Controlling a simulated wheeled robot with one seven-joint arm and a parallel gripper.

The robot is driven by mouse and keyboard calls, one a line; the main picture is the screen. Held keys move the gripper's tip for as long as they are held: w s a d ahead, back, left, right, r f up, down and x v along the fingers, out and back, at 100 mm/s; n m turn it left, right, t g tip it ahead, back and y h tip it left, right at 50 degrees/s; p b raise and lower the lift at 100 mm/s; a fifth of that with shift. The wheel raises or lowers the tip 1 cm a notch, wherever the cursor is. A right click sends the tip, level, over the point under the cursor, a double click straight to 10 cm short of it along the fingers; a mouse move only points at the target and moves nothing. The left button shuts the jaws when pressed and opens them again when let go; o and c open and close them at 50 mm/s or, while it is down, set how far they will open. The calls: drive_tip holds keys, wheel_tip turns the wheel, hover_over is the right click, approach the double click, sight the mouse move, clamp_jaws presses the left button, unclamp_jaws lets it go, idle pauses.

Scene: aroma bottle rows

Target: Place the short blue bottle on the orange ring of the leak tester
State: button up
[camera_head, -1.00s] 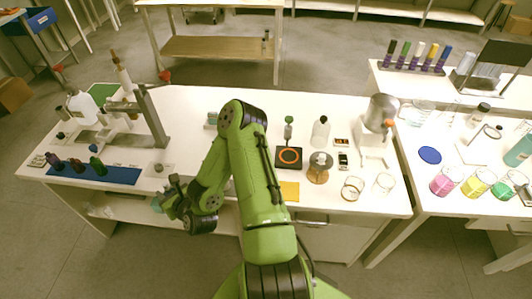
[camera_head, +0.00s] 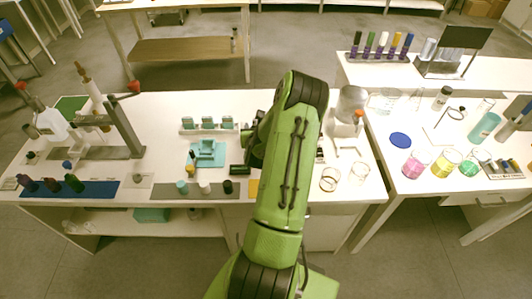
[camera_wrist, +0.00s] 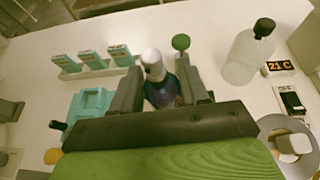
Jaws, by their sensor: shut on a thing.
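The short blue bottle (camera_wrist: 162,92), dark blue with a white cap, stands roughly upright between the fingers of my gripper (camera_wrist: 158,72) in the wrist view. My gripper is shut on it. In the head view my gripper (camera_head: 252,138) is partly hidden behind my arm, and I cannot make out the bottle there. A green knob (camera_wrist: 181,42), apparently part of the leak tester, stands just beyond the right finger in the wrist view. The orange ring is hidden in both current views, so I cannot tell the bottle's height or distance from it.
A rack of teal boxes (camera_head: 207,124) and a teal block (camera_head: 207,153) stand left of my gripper. A clear bottle with a black cap (camera_wrist: 248,52) stands to the right in the wrist view. Dark bottles (camera_head: 52,185) stand on a blue mat (camera_head: 100,189) at the far left.

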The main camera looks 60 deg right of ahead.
drive_tip(key=shift+m+g+h, duration=0.4)
drive_tip(key=s+f+b, duration=0.1)
drive_tip(key=f, duration=0.2)
drive_tip(key=s+d+f+b, duration=0.1)
drive_tip(key=f+b, duration=0.1)
drive_tip(key=f, duration=0.1)
drive_tip(key=s+d+f+b, duration=0.1)
drive_tip(key=f+b, duration=0.1)
drive_tip(key=f, duration=0.1)
drive_tip(key=shift+d+f, duration=0.2)
drive_tip(key=shift+d, duration=0.05)
drive_tip(key=shift+r, duration=0.2)
drive_tip(key=shift+f, duration=0.15)
drive_tip(key=o, duration=1.1)
